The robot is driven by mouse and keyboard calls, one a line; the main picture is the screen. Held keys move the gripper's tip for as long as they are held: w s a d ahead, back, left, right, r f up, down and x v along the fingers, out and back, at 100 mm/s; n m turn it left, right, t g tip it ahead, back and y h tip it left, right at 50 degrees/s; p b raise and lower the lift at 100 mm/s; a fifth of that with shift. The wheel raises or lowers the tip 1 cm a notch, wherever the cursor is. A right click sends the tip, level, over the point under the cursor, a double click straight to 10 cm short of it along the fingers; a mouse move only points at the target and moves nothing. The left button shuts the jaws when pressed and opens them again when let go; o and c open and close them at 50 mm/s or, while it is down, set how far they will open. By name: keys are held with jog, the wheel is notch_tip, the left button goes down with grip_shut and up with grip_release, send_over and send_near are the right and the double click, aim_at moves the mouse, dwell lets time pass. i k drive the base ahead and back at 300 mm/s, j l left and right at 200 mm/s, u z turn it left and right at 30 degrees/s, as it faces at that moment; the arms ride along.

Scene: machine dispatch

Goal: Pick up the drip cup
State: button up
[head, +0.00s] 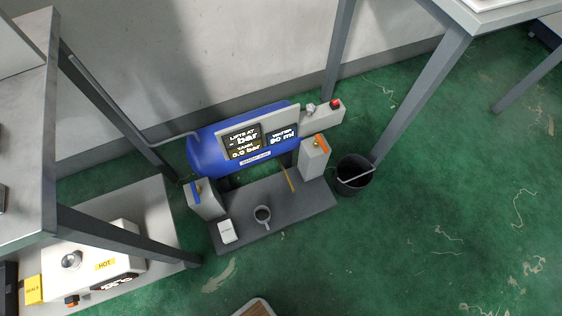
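A small grey cup (262,213), which looks like the drip cup, stands upright on the dark grey base plate (292,215) in front of a blue tank (206,157). Its handle points towards the bottom of the picture. Its inside looks dark, and I cannot tell whether it holds anything. My gripper is not in view.
A small white block (228,232) sits left of the cup. Grey posts with a blue lever (196,192) and an orange lever (321,141) flank the plate. A black bucket (354,178) stands right. Table legs rise on both sides. Green floor is clear at lower right.

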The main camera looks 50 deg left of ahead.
aim_at(262, 213)
jog(key=i+z, duration=0.2)
jog(key=i, duration=0.65)
jog(key=i+u, duration=0.1)
jog(key=u, duration=0.3)
jog(key=i+l+u, duration=0.1)
jog(key=u, duration=0.8)
jog(key=i+l+u, duration=0.1)
jog(key=u, duration=0.4)
jog(key=l+u, duration=0.15)
jog(key=u, duration=0.3)
jog(key=l+u, duration=0.1)
jog(key=u, duration=0.4)
jog(key=l+u, duration=0.1)
jog(key=u, duration=0.4)
